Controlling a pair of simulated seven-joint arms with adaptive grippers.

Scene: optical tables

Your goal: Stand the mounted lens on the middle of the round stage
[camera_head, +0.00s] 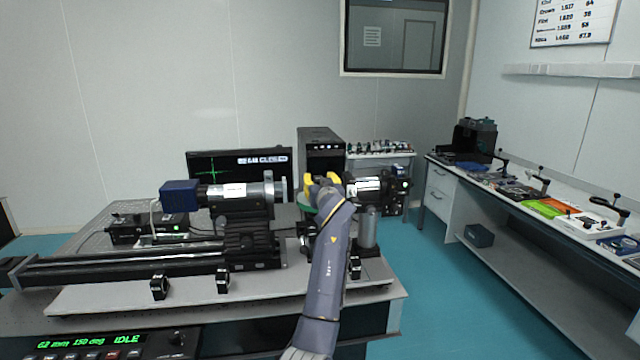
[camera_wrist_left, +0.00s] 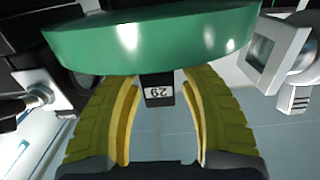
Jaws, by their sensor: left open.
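My left gripper (camera_head: 322,182), with yellow fingers, is open between the silver-and-black barrel on the left and the black unit on the right. In the wrist view its fingers (camera_wrist_left: 160,115) spread on both sides of a small dark block with a white number label (camera_wrist_left: 159,92). A green round disc (camera_wrist_left: 150,40), apparently the round stage, lies across the top of that view; its green edge shows beside the gripper in the head view (camera_head: 304,199). Small black ring mounts (camera_head: 160,287) (camera_head: 222,281) stand on the front plate. I cannot tell which is the mounted lens.
A barrel with a blue end (camera_head: 179,196) and a long black rail (camera_head: 120,266) fill the left of the optical table. A silver post (camera_head: 369,227) stands right of my arm. A side bench (camera_head: 540,215) with tools lines the right wall.

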